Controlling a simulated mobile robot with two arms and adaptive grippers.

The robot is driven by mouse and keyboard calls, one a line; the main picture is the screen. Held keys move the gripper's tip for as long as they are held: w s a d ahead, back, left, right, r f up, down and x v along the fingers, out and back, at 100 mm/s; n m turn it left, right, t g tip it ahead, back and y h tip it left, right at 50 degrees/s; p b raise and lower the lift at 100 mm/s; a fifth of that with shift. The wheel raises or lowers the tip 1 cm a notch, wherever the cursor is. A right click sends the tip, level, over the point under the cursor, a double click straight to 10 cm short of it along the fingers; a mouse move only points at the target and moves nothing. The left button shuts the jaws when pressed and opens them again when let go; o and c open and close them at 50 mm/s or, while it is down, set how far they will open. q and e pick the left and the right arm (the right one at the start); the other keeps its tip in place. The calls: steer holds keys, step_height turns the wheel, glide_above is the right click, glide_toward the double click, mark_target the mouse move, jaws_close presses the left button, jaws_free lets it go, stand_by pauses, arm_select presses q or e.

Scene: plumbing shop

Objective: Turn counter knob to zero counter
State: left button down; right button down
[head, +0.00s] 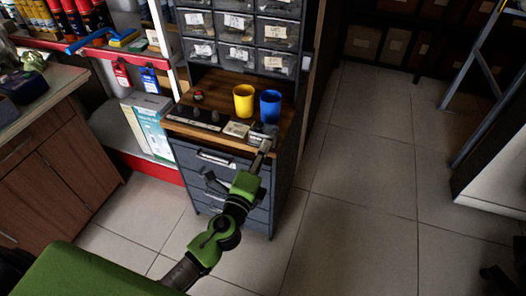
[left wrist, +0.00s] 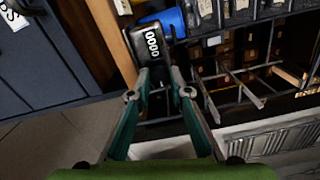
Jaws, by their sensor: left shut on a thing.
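The counter (left wrist: 152,44) is a small dark box with a row of white digits that look like zeros in the left wrist view. In the head view the counter (head: 265,129) is small and dark at the front edge of the wooden shelf, partly behind my gripper. My left gripper (head: 264,147) reaches up to it from the front. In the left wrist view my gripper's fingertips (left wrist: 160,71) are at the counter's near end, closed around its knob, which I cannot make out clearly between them. My right gripper is not in view.
A yellow cup (head: 243,101) and a blue cup (head: 270,105) stand just behind the counter. A small pale box (head: 235,130) lies to its left. Grey drawers (head: 215,160) are below the shelf, parts bins (head: 238,27) above.

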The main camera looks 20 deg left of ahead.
arm_select(q)
steer(key=shift+d, duration=0.1)
steer(key=c, duration=1.9)
jaws_free()
steer(key=shift+s, duration=0.1)
steer(key=s, duration=1.1)
steer(key=shift+s+a, duration=0.25)
steer(key=shift+s, duration=0.15)
steer(key=shift+a, duration=0.1)
